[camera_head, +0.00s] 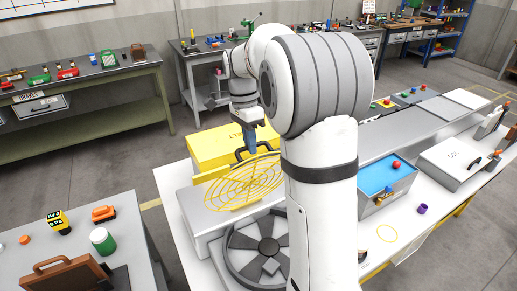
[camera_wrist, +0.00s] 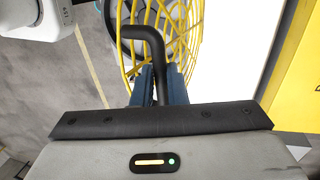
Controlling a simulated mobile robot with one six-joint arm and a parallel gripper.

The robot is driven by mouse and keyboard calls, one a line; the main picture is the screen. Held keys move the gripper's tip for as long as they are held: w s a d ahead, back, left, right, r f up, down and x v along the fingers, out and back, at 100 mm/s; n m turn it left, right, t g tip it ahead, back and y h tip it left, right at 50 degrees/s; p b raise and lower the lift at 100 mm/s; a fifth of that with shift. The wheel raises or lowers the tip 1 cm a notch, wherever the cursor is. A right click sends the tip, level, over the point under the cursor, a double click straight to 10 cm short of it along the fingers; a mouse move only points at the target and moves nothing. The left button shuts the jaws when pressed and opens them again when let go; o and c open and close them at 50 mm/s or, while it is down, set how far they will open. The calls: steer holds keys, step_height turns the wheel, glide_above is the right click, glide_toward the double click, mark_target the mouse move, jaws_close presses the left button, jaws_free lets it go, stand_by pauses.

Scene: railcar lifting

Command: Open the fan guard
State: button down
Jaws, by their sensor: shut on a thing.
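The fan guard (camera_head: 243,184) is a round yellow wire grille. It stands tilted up, well off the dark fan (camera_head: 262,246) set in the grey housing below it. A black handle sits at the guard's upper edge. My gripper (camera_head: 250,146) is shut on this handle. In the wrist view the bent black handle (camera_wrist: 157,45) runs between my blue fingers (camera_wrist: 160,80), with the yellow guard wires (camera_wrist: 190,40) behind it. My arm hides the right part of the fan in the head view.
A yellow box (camera_head: 212,146) stands right behind the guard. To the right are a blue-topped box (camera_head: 384,178) with a red ball, a purple cup (camera_head: 422,209) and a grey case (camera_head: 455,163). A side table at the left holds a green can (camera_head: 102,240).

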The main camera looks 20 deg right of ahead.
steer(key=w+a+f+g, duration=0.1)
steer(key=w+g, duration=0.3)
steer(key=w, duration=0.6)
steer(key=shift+w+a+h, duration=0.3)
steer(key=shift+w, duration=0.1)
steer(key=shift+f, duration=0.1)
steer(key=c, duration=1.9)
jaws_free()
steer(key=o, duration=0.3)
steer(key=shift+w, duration=0.25)
steer(key=shift+o, duration=0.7)
steer(key=shift+s+r+p, duration=0.15)
steer(key=shift+r+p, duration=0.05)
steer(key=shift+p, duration=0.1)
